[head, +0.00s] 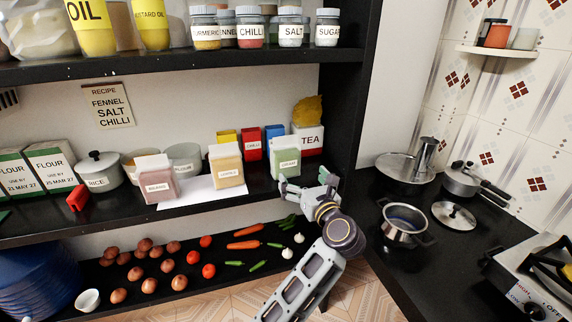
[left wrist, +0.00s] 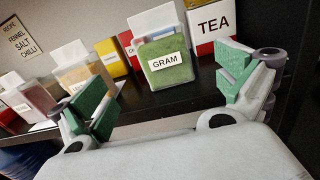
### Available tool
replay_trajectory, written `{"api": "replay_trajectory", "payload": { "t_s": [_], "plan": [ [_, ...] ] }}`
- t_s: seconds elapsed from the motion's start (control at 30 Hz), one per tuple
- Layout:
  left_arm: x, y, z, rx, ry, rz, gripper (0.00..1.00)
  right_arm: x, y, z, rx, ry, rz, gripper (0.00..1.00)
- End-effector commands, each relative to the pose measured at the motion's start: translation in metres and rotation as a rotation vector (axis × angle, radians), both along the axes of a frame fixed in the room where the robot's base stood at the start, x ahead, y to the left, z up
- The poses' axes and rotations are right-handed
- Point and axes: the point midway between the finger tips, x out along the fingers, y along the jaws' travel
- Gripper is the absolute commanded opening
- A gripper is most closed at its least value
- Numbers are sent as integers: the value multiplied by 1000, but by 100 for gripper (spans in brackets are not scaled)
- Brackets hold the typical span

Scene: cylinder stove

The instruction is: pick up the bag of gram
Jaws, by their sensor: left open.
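The bag of gram (head: 286,160) is a small upright bag with green contents, a white top and a GRAM label, standing near the front edge of the middle shelf. In the left wrist view the bag (left wrist: 166,68) stands ahead, between the two green-padded fingers as seen in the picture. My left gripper (head: 305,186) is open and empty, just in front of and slightly below the bag in the head view. The fingers (left wrist: 168,92) are spread wider than the bag and appear apart from it. My right gripper is not in view.
A white and red TEA box (head: 309,138) stands close behind on the right. A bag with yellow-orange contents (head: 226,165) and a pink one (head: 155,179) stand to the left. The shelf's dark side panel (head: 345,90) bounds the right. Vegetables lie on the lower shelf (head: 225,282).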

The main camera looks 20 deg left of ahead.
Motion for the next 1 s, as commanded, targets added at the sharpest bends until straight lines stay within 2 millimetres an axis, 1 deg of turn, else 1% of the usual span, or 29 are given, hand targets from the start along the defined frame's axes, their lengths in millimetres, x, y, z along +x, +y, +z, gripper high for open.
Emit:
{"api": "replay_trajectory", "payload": {
  "t_s": [0.13, 0.53, 0.67, 1.0],
  "plan": [
    [-3, -2, 0, -39, -3, -4, 100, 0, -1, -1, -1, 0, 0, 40],
    [1, 0, 0, -35, -2, -4, 100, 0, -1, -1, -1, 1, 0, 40],
    [9, 6, 1, -33, -3, -4, 100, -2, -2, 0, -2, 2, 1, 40],
    [44, 32, 1, -31, -3, -2, 100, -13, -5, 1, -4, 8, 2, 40]
  ]
}}
